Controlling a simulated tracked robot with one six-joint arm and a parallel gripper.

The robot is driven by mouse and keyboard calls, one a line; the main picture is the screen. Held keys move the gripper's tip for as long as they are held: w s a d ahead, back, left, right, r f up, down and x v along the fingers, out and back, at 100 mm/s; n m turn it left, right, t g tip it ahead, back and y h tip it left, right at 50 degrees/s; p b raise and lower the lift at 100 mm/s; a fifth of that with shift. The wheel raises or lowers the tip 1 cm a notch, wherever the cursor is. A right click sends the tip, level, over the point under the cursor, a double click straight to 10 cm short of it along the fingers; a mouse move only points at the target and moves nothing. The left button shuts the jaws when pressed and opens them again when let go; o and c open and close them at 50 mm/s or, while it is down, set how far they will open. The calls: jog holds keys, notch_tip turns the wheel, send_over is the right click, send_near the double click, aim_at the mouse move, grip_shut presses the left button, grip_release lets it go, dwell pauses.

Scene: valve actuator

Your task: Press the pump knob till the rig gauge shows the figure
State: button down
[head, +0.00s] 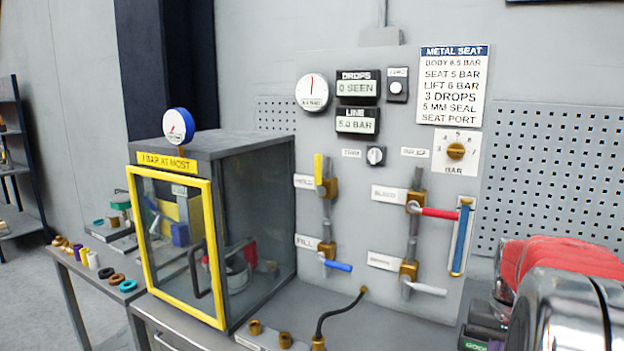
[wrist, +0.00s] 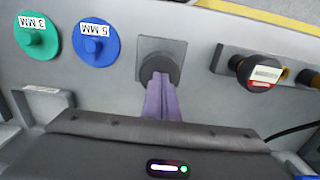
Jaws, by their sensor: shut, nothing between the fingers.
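In the wrist view, a dark round knob (wrist: 159,67) sits on a grey square plate on a light grey surface; it appears to be the pump knob. My gripper (wrist: 160,84) has its purple fingers together, with nothing between them. The tips overlap the knob's lower edge; I cannot tell whether they touch it. To the right is a dark round gauge (wrist: 260,73) with a white and red face and brass fittings; its figure is too small to read. In the head view, the panel's LINE display (head: 357,124) reads 5.0 BAR and the DROPS display (head: 357,88) reads 0 SEEN.
Green 3 MM (wrist: 38,36) and blue 5 MM (wrist: 95,42) discs lie left of the knob. In the head view, a yellow-framed cabinet (head: 213,240) stands left of the valve panel. Coloured valve handles, such as the red one (head: 440,213), stick out from the panel.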

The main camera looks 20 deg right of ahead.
jog(key=shift+r, duration=1.9)
jog(key=shift+f, duration=3.05)
dwell(0.3)
jog(key=shift+r, duration=3.05)
